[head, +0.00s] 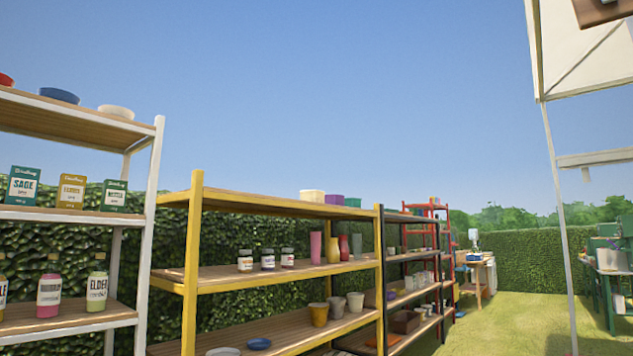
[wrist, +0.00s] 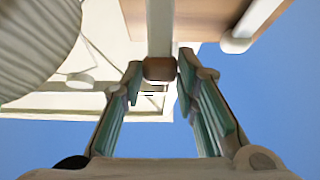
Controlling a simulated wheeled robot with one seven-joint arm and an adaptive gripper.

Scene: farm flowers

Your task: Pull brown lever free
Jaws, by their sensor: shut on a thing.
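In the wrist view, a pale rod ends in a brown block-shaped tip, the brown lever (wrist: 159,69). It hangs down from the top of the picture. My gripper (wrist: 159,78) has its green-padded fingers on both sides of the brown tip and is shut on it. The left finger's contact with the tip is hard to make out. Where the lever is mounted is out of view. Neither the lever nor my gripper can be made out in the head view.
A brown panel (wrist: 195,18) and another pale rod (wrist: 240,40) are close on the right in the wrist view. A ribbed pale round thing (wrist: 35,50) is at upper left. The head view shows stocked yellow shelves (head: 190,270), a hedge and open grass (head: 505,325).

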